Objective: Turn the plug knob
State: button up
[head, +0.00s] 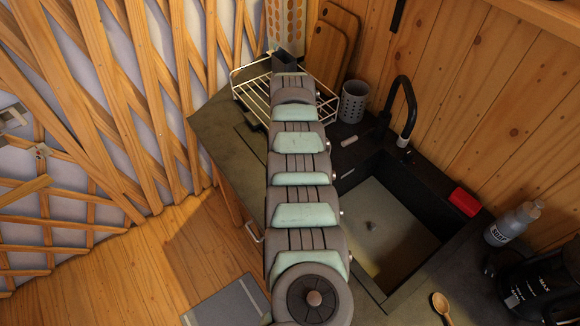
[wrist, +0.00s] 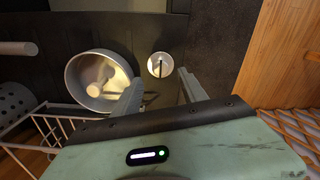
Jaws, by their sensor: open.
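A small round pale disc with a dark upright bar across it (wrist: 160,65) lies on the dark surface in the wrist view; it looks like the plug knob, though I cannot be sure. My gripper (wrist: 160,80) is open and empty, with its two fingers spread to the left and right just below the disc in the picture. I see no contact. In the head view my arm hides the disc, and only a dark end part shows at the top.
A metal pan (wrist: 101,82) stands close left of my fingers. A wire dish rack (wrist: 50,128) and a holed cup (head: 353,102) are nearby. The head view shows the sink (head: 400,235), a black faucet (head: 405,105) and a lattice wall (head: 110,90) at left.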

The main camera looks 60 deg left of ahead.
notch_tip(320, 180, up, 6)
jog(key=shift+f, duration=0.2)
dwell(0.6)
